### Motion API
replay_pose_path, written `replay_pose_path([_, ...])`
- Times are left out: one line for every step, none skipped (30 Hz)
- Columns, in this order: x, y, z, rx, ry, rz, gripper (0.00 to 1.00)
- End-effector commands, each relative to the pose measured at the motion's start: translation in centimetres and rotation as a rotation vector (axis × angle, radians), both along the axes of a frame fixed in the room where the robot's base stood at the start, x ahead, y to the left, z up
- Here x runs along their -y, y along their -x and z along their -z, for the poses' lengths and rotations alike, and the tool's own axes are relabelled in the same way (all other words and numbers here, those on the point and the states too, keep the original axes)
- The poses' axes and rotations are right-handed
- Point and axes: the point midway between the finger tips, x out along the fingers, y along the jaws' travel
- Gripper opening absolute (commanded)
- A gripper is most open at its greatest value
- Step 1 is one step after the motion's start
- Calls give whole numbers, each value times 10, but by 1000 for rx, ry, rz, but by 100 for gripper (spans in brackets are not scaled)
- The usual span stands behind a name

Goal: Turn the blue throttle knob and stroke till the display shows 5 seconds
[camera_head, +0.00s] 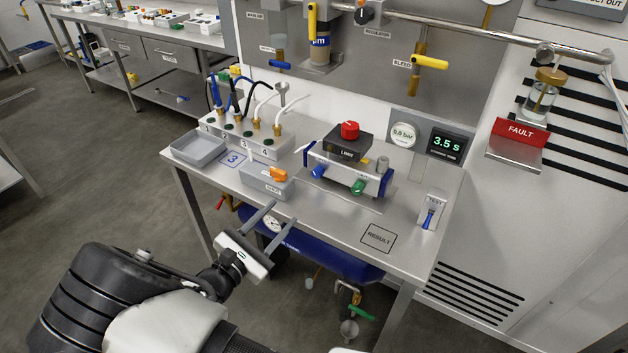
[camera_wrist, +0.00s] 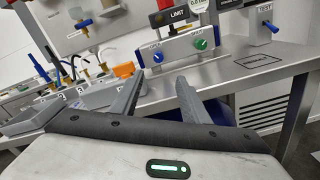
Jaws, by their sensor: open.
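The blue throttle knob (camera_head: 330,171) is on the front of a grey actuator block (camera_head: 318,157), left of a green knob (camera_head: 359,187). In the wrist view the blue knob (camera_wrist: 158,57) shows just beyond my fingertips, with the green knob (camera_wrist: 201,44) to its right. The display (camera_head: 446,143) reads 3.5 s. My gripper (camera_head: 283,213) is open and empty, in front of the table's front edge and apart from the knobs. Its two fingers also show in the wrist view (camera_wrist: 160,76), pointing toward the block.
A black LIMIT box with a red button (camera_head: 350,130) sits on the block. A blue TEST lever (camera_head: 428,219) stands right, near the bare RESULT square (camera_head: 378,237). A blue tank (camera_head: 310,245) hangs under the table.

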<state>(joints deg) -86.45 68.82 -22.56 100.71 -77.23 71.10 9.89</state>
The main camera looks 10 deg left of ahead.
Motion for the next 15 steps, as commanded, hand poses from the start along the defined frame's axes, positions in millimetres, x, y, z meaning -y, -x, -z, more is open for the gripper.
replay_pose_path([-3,-1,1,7,9,-12,42])
replay_pose_path([-3,-2,2,8,11,-16,42])
replay_pose_path([-2,-4,2,8,13,-16,42])
replay_pose_path([-1,-7,2,8,11,-15,42])
replay_pose_path([1,-11,2,8,11,-14,42])
replay_pose_path([3,-17,2,6,12,-13,42])
replay_pose_path([5,-21,2,6,12,-13,42])
replay_pose_path([7,-27,2,7,12,-13,42])
replay_pose_path([10,-35,2,6,11,-11,42])
replay_pose_path([12,-41,2,6,9,-11,42])
replay_pose_path([14,-47,2,7,10,-12,42])
replay_pose_path([18,-56,2,6,10,-10,42])
replay_pose_path([20,-62,2,7,9,-10,42])
replay_pose_path([22,-68,2,7,10,-11,42])
replay_pose_path([25,-77,2,5,10,-10,42])
